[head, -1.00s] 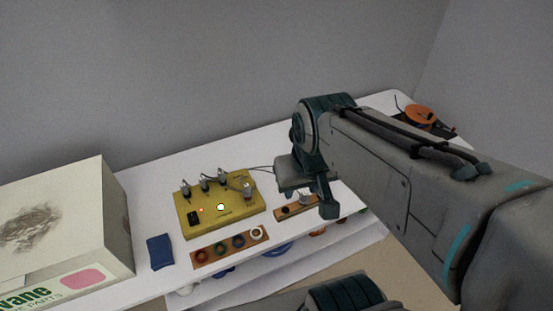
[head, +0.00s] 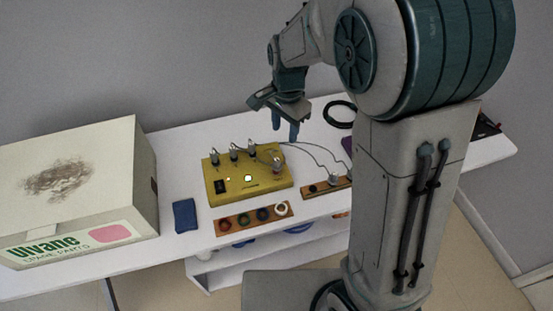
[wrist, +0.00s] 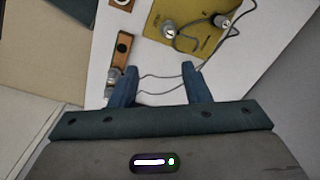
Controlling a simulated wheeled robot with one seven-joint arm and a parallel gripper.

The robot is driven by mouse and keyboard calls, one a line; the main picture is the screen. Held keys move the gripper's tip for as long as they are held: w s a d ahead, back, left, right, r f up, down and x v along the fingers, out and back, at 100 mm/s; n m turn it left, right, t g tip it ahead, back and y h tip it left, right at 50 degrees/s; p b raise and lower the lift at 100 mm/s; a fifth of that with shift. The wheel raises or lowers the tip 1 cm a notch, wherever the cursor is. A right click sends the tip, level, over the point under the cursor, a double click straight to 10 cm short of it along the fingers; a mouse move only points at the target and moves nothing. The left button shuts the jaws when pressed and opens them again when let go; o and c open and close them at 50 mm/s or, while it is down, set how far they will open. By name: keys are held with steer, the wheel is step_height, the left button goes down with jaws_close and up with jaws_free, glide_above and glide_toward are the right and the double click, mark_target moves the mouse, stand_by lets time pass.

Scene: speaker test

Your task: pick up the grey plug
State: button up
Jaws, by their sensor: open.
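A grey plug (head: 334,179) is at the right end of a small wooden strip (head: 313,189) with a dark socket. The plug also shows in the wrist view (wrist: 112,84), just left of the left finger and partly hidden by it. Other grey plugs (head: 234,154) stand on the yellow box (head: 225,190), one with a cable at its right side (head: 277,164). My gripper (head: 276,119) is above the table behind the yellow box, fingers down. In the wrist view my gripper (wrist: 160,70) is open, with only thin cables and white tabletop seen between its fingers.
A wooden strip with several coloured rings (head: 242,219) lies before the yellow box. A blue cloth-like block (head: 185,215) and a large carton (head: 75,190) are at left. A black cable coil (head: 339,114) lies behind. Thin cables cross the white table (head: 180,170).

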mark_target(277, 159)
steer(key=shift+m, duration=0.5)
steer(key=f, duration=0.3)
steer(key=a+f, duration=0.1)
steer(key=f, duration=0.2)
steer(key=w+f, duration=0.1)
steer(key=f, duration=0.3)
steer(key=shift+w+a, duration=0.1)
steer(key=shift+a, duration=0.15)
steer(key=shift+a+f+p, duration=0.2)
steer(key=shift+f+p, duration=0.3)
steer(key=shift+f, duration=2.2)
steer(key=c, duration=0.9)
steer(key=shift+r, duration=0.1)
